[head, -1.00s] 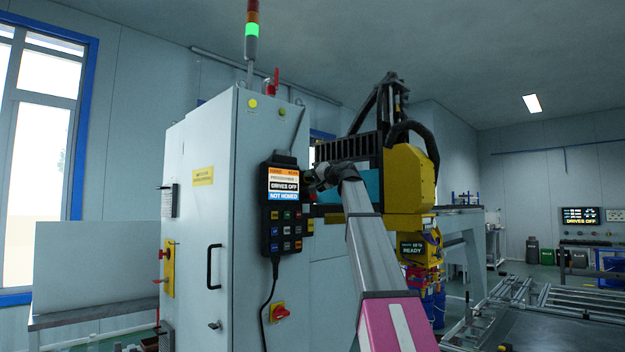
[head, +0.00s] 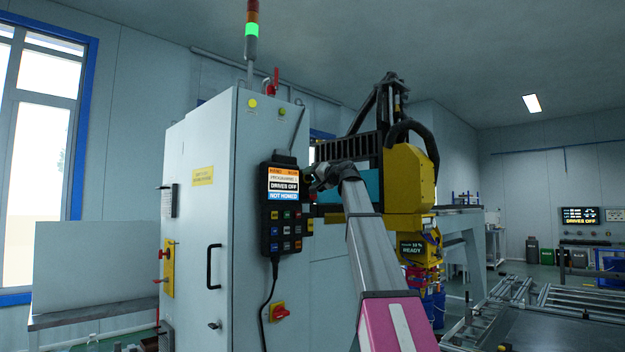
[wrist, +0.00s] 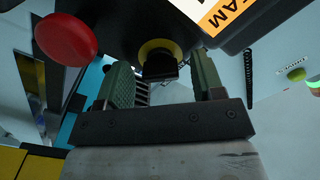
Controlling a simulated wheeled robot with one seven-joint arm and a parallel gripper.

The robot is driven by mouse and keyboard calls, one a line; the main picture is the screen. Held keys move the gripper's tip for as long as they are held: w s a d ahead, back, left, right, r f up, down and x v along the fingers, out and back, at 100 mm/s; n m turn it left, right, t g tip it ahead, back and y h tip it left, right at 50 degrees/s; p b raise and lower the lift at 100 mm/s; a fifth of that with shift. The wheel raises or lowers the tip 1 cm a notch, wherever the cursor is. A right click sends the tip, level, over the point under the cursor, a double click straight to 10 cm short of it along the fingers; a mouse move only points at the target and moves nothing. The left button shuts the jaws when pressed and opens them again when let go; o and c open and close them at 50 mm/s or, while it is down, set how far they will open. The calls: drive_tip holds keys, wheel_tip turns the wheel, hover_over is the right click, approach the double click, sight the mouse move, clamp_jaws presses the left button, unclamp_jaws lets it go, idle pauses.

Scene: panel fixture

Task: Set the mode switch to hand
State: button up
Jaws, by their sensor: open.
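A black hand pendant (head: 283,228) with a screen reading DRIVES OFF and NOT HOMED is on the face of the grey cabinet. In the wrist view, a black knob with a yellow collar (wrist: 158,47), apparently the mode switch, faces my gripper. My gripper (wrist: 161,72) is open, with one green finger on each side of the knob. I cannot tell whether the fingers touch it. The knob's marks are not readable. In the head view, my gripper (head: 314,181) is at the pendant's upper right edge, and the knob is not clearly visible there.
A red mushroom button (wrist: 66,40) is close to the left finger in the wrist view. A red rotary switch (head: 280,312) is low on the cabinet (head: 200,125). A black cable hangs from the pendant. A yellow machine head (head: 408,180) stands behind my arm.

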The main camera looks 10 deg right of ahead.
drive_tip(key=v, duration=1)
drive_tip(key=shift+s+d, duration=0.2)
drive_tip(key=shift+s, duration=0.1)
drive_tip(key=shift+f, duration=0.1)
drive_tip(key=s+a+f+g+h, duration=0.1)
drive_tip(key=a+f+g+h, duration=0.15)
drive_tip(key=f, duration=2.35)
drive_tip(key=a+f+g+h, duration=0.2)
drive_tip(key=f+g+h, duration=0.15)
drive_tip(key=f, duration=2.25)
drive_tip(key=s+f+g+h, duration=0.2)
drive_tip(key=s+f+g, duration=0.2)
drive_tip(key=s+f, duration=1)
drive_tip(key=s+a+f+n+g+h, duration=0.1)
drive_tip(key=s+f+g, duration=0.3)
drive_tip(key=s+f, duration=0.9)
wheel_tip(320, 180, down, 8)
drive_tip(key=shift+s+a+f+n+g+h, duration=0.15)
drive_tip(key=shift+s+a+n+g+h, duration=0.2)
drive_tip(key=shift+h, duration=0.45)
drive_tip(key=shift+d, duration=0.1)
